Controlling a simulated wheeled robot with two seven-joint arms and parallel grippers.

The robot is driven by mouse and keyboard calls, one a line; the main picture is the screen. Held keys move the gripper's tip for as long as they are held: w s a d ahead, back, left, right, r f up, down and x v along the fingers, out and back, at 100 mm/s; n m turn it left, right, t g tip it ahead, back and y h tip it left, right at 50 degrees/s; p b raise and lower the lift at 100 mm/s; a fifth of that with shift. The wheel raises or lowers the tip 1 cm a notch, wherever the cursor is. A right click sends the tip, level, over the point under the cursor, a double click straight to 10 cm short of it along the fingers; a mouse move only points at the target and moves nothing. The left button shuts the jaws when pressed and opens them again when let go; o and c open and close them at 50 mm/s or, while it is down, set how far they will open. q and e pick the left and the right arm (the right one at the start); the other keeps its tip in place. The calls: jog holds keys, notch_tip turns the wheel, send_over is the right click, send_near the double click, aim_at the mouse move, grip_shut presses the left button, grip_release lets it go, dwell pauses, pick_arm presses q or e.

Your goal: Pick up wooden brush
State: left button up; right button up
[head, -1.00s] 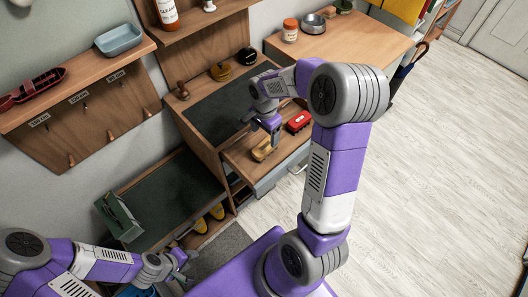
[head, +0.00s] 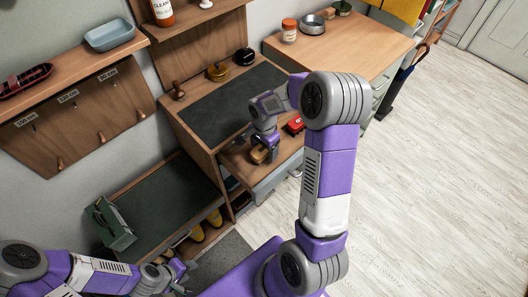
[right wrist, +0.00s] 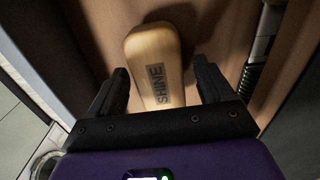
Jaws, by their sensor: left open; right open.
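The wooden brush (head: 258,156), a tan block, lies in the pulled-out drawer under the green-topped bench. In the right wrist view the brush (right wrist: 154,50) shows its rounded far end and a dark "SHINE" label. My right gripper (head: 266,148) is over the brush, partly covering it in the head view. Its two fingers stand open on either side of the brush's near part, with gaps visible. The near end of the brush is hidden behind the gripper body. My left gripper (head: 180,277) is open and empty at the lower left, away from the brush.
A red item (head: 294,125) lies in the same drawer (head: 236,159), to the right of the brush. The bench top (head: 225,108) is mostly clear.

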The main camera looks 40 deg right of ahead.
jog(key=c, duration=1.1)
notch_tip(320, 180, up, 10)
jog(key=p, duration=0.3)
jog(key=shift+r+p, duration=0.1)
jog(key=shift+p, duration=0.2)
